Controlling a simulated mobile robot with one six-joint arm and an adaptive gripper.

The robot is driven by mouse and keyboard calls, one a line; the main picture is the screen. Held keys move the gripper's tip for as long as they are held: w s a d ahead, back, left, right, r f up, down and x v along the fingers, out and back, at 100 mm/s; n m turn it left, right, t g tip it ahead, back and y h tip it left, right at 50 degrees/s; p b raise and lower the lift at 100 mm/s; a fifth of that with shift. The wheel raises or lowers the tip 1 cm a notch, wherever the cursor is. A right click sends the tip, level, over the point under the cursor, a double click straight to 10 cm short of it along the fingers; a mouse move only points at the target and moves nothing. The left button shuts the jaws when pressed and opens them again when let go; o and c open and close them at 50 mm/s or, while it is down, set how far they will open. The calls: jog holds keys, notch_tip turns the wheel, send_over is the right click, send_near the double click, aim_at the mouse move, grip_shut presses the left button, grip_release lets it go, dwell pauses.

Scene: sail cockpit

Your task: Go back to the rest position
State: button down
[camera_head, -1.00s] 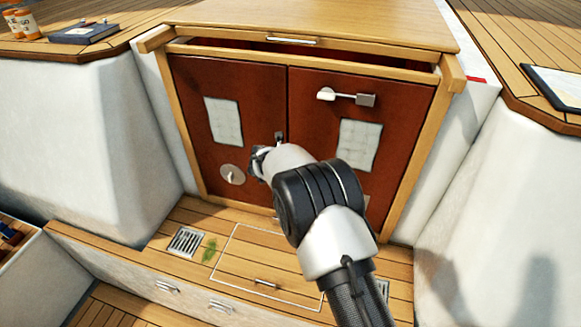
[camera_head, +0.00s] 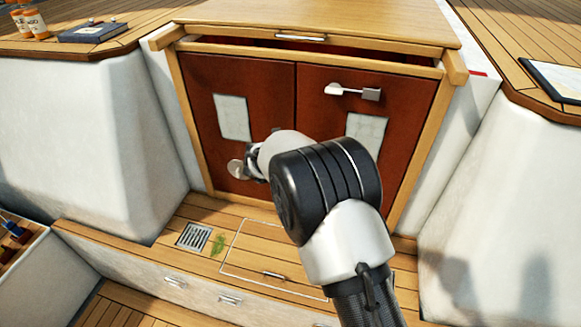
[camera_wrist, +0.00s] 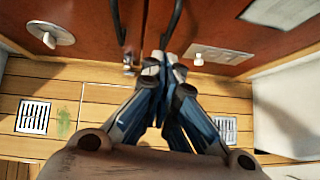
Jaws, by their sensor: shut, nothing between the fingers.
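My gripper (camera_head: 248,168) shows only in part in the head view, in front of the red-brown double doors (camera_head: 264,90); my own arm hides the rest of it. In the wrist view my gripper (camera_wrist: 164,66) has its fingers together with nothing between them. They point at the doors (camera_wrist: 90,15) near the seam between the two leaves. I cannot tell whether the fingertips touch the doors.
A round metal knob (camera_head: 236,169) sits low on the left door; a metal latch (camera_head: 352,92) is on the right door. White moulded seats (camera_head: 75,140) flank the doors. Below lies a wooden step with a drain grate (camera_head: 193,237) and a hatch handle (camera_head: 273,275).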

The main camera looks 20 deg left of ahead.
jog(key=v, duration=0.4)
jog(key=shift+a+f, duration=0.1)
jog(key=shift+a, duration=0.2)
jog(key=w+d+r+n+t+y, duration=0.1)
jog(key=d+r+n+y, duration=0.15)
jog(key=r+n, duration=0.45)
jog(key=w+d+r+n+t+y, duration=0.1)
jog(key=d+r+n+y, duration=0.2)
jog(key=r, duration=0.8)
jog(key=s+d+r+n+g, duration=0.1)
jog(key=s+d+r+n, duration=0.6)
jog(key=s+d+n, duration=0.15)
jog(key=s+d+f+n+g+h, duration=0.2)
jog(key=s+d+f+n, duration=0.2)
jog(key=s+d+n, duration=0.4)
jog(key=s+d+f+n+g+h+b, duration=0.1)
jog(key=s+d+f+n+g+h, duration=0.2)
jog(key=s+d+n, duration=0.6)
jog(key=s+d+f, duration=0.1)
jog(key=s+d, duration=0.7)
jog(key=s, duration=0.4)
jog(key=shift+s+d+f+b, duration=0.3)
jog(key=c, duration=2.4)
grip_release()
jog(key=shift+n+h, duration=0.25)
